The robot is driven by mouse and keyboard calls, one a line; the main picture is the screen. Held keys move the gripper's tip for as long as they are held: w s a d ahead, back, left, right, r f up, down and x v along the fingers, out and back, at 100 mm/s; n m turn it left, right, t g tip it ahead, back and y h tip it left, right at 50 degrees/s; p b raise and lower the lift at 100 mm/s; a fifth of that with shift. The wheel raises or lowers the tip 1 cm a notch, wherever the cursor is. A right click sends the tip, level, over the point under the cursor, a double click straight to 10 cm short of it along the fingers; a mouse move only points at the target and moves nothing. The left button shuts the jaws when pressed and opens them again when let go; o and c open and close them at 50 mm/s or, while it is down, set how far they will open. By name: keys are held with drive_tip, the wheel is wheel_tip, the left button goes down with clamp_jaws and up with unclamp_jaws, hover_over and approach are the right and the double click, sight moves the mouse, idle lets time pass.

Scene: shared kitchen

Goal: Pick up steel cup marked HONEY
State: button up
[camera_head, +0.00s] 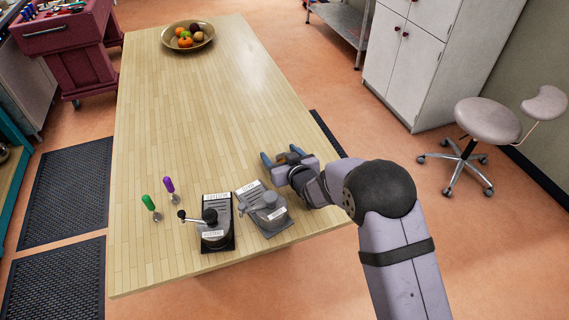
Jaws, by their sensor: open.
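The lettering is too small to read, so I cannot tell which is marked HONEY.
A green-handled tool (148,202) and a purple-handled tool (169,185) are left of the bases. A bowl of fruit (201,42) stands at the table's far end. The middle of the table is clear. A stool (488,120) stands on the floor at right.

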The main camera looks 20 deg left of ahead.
drive_tip(key=c, duration=1.2)
drive_tip(key=shift+r, duration=0.15)
wheel_tip(320, 180, up, 10)
drive_tip(key=b, duration=0.2)
